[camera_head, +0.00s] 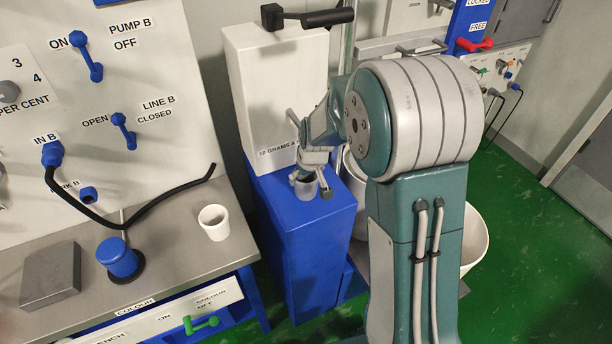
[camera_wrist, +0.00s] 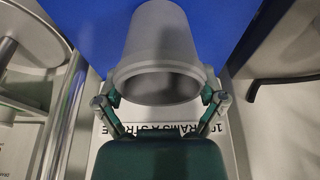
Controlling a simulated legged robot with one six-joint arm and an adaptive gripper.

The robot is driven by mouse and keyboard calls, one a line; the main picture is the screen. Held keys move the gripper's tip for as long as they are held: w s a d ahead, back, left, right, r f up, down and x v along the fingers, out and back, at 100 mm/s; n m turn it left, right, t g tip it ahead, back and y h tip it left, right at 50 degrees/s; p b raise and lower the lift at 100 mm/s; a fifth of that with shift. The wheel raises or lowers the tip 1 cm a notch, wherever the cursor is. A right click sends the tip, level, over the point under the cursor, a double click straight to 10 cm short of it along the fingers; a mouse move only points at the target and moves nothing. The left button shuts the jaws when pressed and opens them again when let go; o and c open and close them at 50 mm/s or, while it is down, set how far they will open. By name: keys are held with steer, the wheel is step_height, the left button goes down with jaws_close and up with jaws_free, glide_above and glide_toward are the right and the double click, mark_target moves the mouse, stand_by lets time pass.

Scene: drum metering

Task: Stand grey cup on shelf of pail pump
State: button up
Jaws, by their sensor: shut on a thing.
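The grey cup (camera_head: 305,185) is at the blue shelf (camera_head: 290,208) in front of the white pump box (camera_head: 272,85) lettered "10 GRAMS A…". My gripper (camera_head: 314,182) is shut on the cup. In the wrist view the cup (camera_wrist: 162,50) fills the upper middle, between the green fingers of my gripper (camera_wrist: 162,97), against the blue surface (camera_wrist: 90,22). Its rim faces my wrist camera. In the head view it looks upright, partly hidden by the fingers. I cannot tell whether its base touches the shelf.
The pump's black lever (camera_head: 325,18) is above the box. A pale pail (camera_head: 477,240) shows partly behind my arm.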

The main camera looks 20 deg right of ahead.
steer(key=shift+f, duration=0.15)
steer(key=o, duration=0.9)
steer(key=shift+d, duration=0.3)
steer(key=shift+r, duration=0.2)
steer(key=s+d+r, duration=0.1)
steer(key=s+d, duration=0.1)
steer(key=s, duration=1)
steer(key=s+r, duration=0.5)
steer(key=r, duration=0.1)
steer(key=s+a+r+m+t, duration=0.1)
steer(key=s+r, duration=0.4)
steer(key=r, duration=0.1)
steer(key=s+a+r+m+t, duration=0.1)
steer(key=s+r, duration=0.4)
steer(key=r, duration=0.1)
steer(key=shift+s+a+r+h, duration=0.1)
steer(key=shift+r+h, duration=0.2)
steer(key=shift+r, duration=0.05)
